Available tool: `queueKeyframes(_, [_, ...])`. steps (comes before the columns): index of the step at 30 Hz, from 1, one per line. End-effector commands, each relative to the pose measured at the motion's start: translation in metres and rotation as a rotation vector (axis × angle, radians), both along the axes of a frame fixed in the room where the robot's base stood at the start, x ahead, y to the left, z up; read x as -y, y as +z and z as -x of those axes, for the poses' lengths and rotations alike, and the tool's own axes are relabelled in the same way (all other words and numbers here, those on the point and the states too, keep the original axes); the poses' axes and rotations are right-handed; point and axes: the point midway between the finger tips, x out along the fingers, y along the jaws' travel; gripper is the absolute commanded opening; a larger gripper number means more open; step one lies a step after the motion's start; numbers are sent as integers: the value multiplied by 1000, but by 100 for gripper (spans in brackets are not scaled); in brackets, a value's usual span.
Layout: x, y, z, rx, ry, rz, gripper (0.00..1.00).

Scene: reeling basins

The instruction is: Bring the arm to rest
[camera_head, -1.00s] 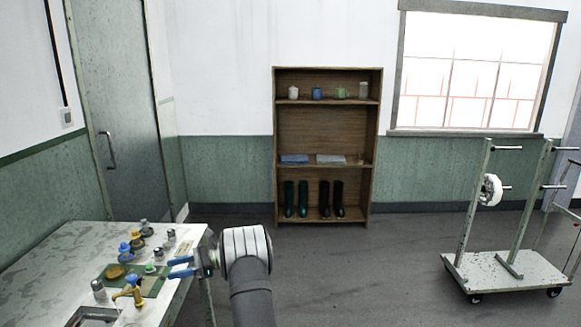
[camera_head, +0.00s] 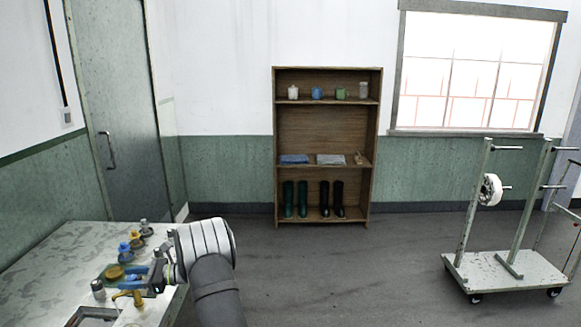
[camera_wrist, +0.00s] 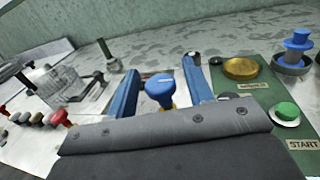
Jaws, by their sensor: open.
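My gripper (camera_head: 140,280), with two blue fingers, is over the right part of the worktop (camera_head: 60,250), low among the fittings. In the wrist view, my gripper (camera_wrist: 160,66) has its fingers spread apart. A blue knob (camera_wrist: 159,88) on a brass-coloured stem appears between the fingers, with gaps on both sides. I cannot tell how far it is below or beyond them. The brass tap (camera_head: 129,294) shows just in front of my gripper in the head view. My wrist hides part of the green panel there.
In the wrist view, a green panel (camera_wrist: 240,88) carries a yellow disc (camera_wrist: 240,68) and a green START button (camera_wrist: 287,111). Several coloured knobs (camera_wrist: 33,118) stand at left. A shelf (camera_head: 278,145) and a wheeled rack (camera_head: 510,275) stand away from the table, with open floor between.

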Motion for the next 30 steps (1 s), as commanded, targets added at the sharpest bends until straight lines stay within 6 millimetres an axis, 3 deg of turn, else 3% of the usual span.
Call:
queueKeyframes(7, [1, 0, 2, -3, -181, 5, 47])
queueKeyframes(30, [158, -1, -3, -2, -185, 4, 47])
